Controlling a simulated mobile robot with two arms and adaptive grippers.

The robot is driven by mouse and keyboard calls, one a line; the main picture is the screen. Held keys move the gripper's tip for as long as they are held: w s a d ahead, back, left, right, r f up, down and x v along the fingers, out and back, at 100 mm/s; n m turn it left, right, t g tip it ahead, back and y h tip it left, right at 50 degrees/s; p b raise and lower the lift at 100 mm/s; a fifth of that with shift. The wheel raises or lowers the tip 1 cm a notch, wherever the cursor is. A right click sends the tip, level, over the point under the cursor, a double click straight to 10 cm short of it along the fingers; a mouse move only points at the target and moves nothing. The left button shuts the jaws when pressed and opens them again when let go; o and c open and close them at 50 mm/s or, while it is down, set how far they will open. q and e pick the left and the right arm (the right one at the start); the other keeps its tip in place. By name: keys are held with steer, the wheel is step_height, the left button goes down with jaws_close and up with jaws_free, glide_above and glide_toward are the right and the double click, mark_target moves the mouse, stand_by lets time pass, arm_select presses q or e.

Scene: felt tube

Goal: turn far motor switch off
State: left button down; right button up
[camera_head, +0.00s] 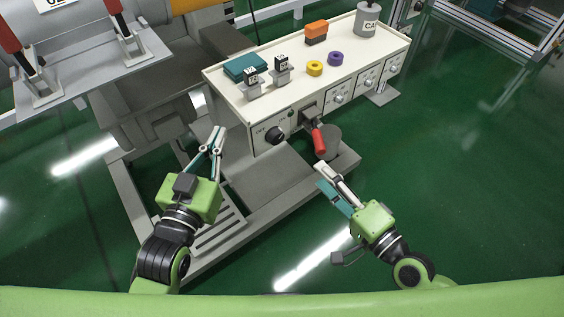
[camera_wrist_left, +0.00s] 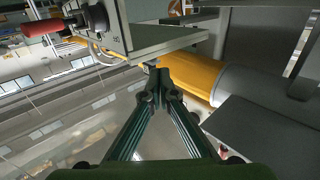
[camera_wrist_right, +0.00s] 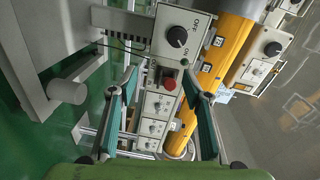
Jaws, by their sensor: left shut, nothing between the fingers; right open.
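A cream control box (camera_head: 270,125) has a black rotary knob (camera_head: 276,134) at the left end of its front and a red-ended lever (camera_head: 318,139) beside it. The right wrist view shows a knob (camera_wrist_right: 177,37) between OFF and ON marks, and a second knob (camera_wrist_right: 272,48) on a panel further off. Which is the far motor switch is not clear. My left gripper (camera_head: 219,138) is shut and empty, left of the box and apart from the knob. My right gripper (camera_head: 320,175) is open and empty, below the red lever; its fingers also show in the right wrist view (camera_wrist_right: 158,72).
On the box top are a teal block (camera_head: 245,67), an orange block (camera_head: 316,32), yellow (camera_head: 314,68) and purple (camera_head: 335,58) rings and a grey can (camera_head: 367,20). Smaller switches (camera_head: 338,98) line its front. Grey machinery (camera_head: 150,90) stands at left. Green floor (camera_head: 470,180) is clear at right.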

steer(key=s+a+r+b, duration=0.1)
steer(key=s+a, duration=0.1)
steer(key=m+y+p, duration=0.1)
steer(key=p, duration=0.1)
glide_toward(279, 140)
steer(key=p+x, duration=0.1)
steer(key=x, duration=0.6)
steer(key=shift+w+a+r, duration=0.1)
steer(key=shift+w+a, duration=0.15)
steer(key=shift+a, duration=0.05)
steer(key=shift+w+a, duration=0.3)
steer(key=shift+w, duration=0.05)
arm_select(q)
steer(key=s+a+f+g+y, duration=0.2)
steer(key=s+a+f+g, duration=0.2)
steer(key=s+f+g, duration=0.4)
step_height(279, 140, down, 5)
steer(key=shift+s+a+r+y, duration=0.1)
steer(key=shift+s+a+y, duration=0.1)
steer(key=shift+s+y, duration=0.25)
arm_select(e)
steer(key=c, duration=1.1)
